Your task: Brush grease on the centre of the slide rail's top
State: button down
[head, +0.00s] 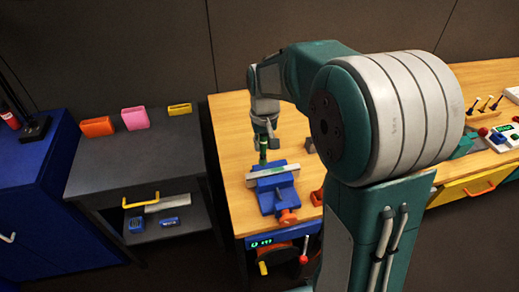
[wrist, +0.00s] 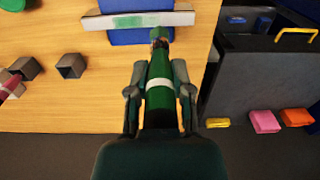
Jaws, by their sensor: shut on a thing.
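The slide rail (head: 273,173) is a pale bar lying across a blue vise (head: 270,198) on the wooden bench. In the wrist view the rail (wrist: 95,21) has a green patch (wrist: 128,21) near the middle of its top. My gripper (wrist: 160,80) is shut on a green brush (wrist: 160,98) with a white band. In the head view my gripper (head: 266,138) is above the rail, with the brush (head: 263,156) pointing down.
A grey cabinet (head: 95,160) with pink, orange and yellow boxes stands left of the bench (head: 228,120). A control panel with levers is at the far right.

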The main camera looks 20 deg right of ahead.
aim_at(261, 154)
jog(key=shift+d+r, duration=0.1)
jog(key=shift+r, duration=0.75)
jog(key=shift+a+r, duration=0.2)
jog(key=shift+r, duration=0.8)
jog(key=shift+a, duration=0.3)
jog(key=shift+d, duration=0.1)
